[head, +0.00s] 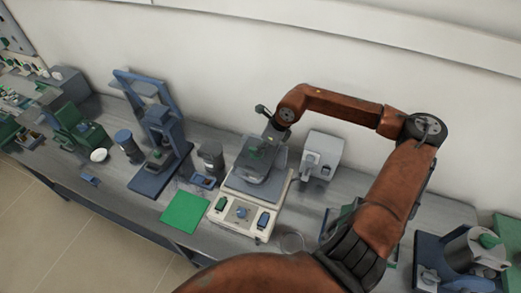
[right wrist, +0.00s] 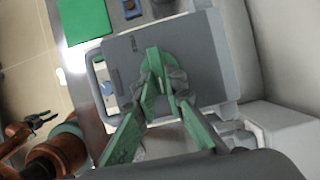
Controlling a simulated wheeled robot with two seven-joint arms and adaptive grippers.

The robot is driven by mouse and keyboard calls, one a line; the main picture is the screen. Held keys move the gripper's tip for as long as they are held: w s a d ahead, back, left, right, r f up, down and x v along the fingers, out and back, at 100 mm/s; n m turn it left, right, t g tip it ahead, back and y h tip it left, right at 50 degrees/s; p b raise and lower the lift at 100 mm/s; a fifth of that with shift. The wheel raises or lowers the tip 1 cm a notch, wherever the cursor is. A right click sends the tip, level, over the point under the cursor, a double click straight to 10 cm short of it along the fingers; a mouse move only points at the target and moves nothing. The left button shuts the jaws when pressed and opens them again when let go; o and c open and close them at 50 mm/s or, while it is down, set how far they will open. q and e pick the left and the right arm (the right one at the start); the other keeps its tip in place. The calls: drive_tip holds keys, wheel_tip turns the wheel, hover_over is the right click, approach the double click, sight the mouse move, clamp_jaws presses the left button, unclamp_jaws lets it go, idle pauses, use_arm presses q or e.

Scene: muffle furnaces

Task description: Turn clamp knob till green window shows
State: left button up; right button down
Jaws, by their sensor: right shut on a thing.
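The clamp knob (right wrist: 153,62) is green and sits over a flat dark grey plate (right wrist: 205,65) in the right wrist view. My right gripper (right wrist: 158,82) is shut on it from above, one finger on each side. In the head view my right gripper (head: 268,138) reaches down to the green knob (head: 254,153) on top of the grey clamp unit, which stands on a pale base (head: 240,214) with small controls. I cannot make out a green window. A dark gripper on an orange arm, apparently my left gripper (right wrist: 42,122), shows small at the lower left of the right wrist view, away from the unit.
A white-grey device (head: 322,153) stands close to the right of the clamp unit. A blue press stand (head: 160,125) and a grey cylinder (head: 211,155) stand to the left. A flat green mat (head: 185,211) lies at the front edge. The wall is close behind the bench.

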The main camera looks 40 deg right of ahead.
idle(0.4)
drive_tip(key=c, duration=2)
unclamp_jaws()
drive_tip(key=shift+r, duration=0.1)
drive_tip(key=v, duration=0.5)
drive_tip(key=shift+s+d, duration=0.1)
drive_tip(key=shift+d, duration=0.15)
drive_tip(key=shift+v, duration=3.35)
drive_tip(key=shift+a+r, duration=0.1)
drive_tip(key=shift+a, duration=0.15)
